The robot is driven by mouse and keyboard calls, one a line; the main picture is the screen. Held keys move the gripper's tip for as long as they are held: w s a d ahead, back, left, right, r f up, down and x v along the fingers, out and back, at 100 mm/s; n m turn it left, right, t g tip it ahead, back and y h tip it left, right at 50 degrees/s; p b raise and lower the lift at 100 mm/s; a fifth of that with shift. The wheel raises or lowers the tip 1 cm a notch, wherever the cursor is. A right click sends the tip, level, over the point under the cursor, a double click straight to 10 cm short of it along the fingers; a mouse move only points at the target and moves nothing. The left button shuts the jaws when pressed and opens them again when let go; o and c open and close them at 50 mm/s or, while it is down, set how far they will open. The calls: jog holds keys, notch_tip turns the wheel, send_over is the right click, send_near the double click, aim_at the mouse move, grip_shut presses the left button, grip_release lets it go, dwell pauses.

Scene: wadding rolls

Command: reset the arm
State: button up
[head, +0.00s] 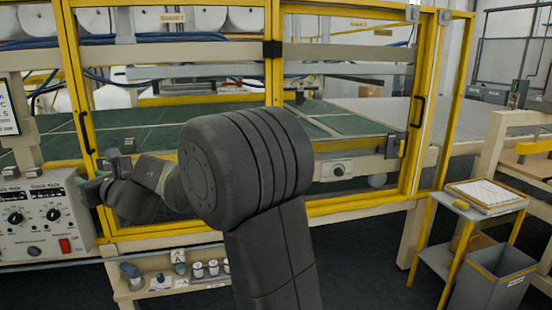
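My arm fills the middle of the head view, with a large dark grey joint in front. From there it bends to the left. My gripper (93,188) is at the far left end of the arm, in front of the yellow-framed guard and close to the control panel (42,217). It is small and partly turned away, so I cannot make out whether its fingers are apart or together. I see no object clearly held in it.
A machine with a green bed (170,125) stands behind yellow guard doors. A low shelf (150,287) with small bottles is below my arm. At right are a small stand with a clipboard (487,194) and a grey bin (494,277). Dark floor lies between.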

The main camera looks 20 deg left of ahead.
jog(key=shift+s+d, duration=0.25)
jog(key=shift+d, duration=0.4)
